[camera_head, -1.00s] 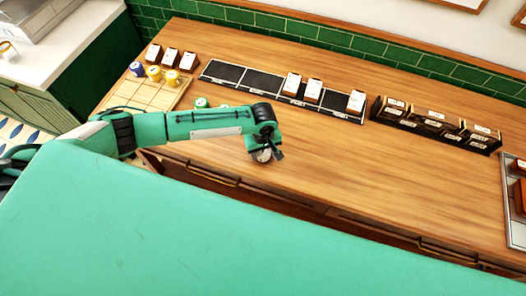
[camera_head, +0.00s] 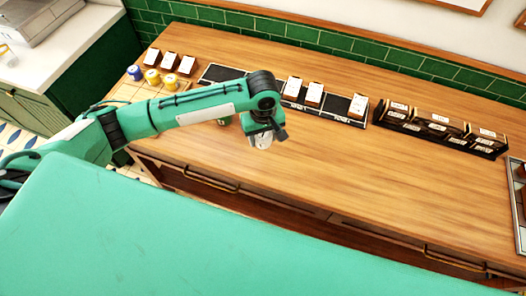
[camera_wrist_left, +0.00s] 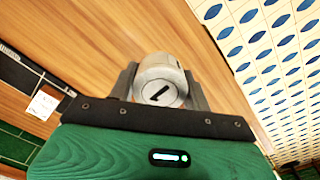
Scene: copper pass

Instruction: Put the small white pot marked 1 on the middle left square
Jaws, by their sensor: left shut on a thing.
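My left gripper (camera_head: 262,136) is shut on the small white pot (camera_head: 262,142), above the front part of the wooden counter. In the left wrist view the pot (camera_wrist_left: 160,80) sits between the two fingers (camera_wrist_left: 160,88), and its end face shows a dark 1. The pale wooden board of squares (camera_head: 120,92) lies at the counter's left end, to the left of the gripper. My left arm hides much of it, so the middle left square cannot be made out clearly. My right gripper is out of view.
Blue (camera_head: 135,72) and yellow (camera_head: 152,76) pots stand by the board's back edge. A green pot (camera_head: 223,122) shows partly under my arm. A dark tray (camera_head: 330,104) with white-labelled blocks and a dark rack (camera_head: 440,130) stand behind. The middle-right counter (camera_head: 350,170) is clear.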

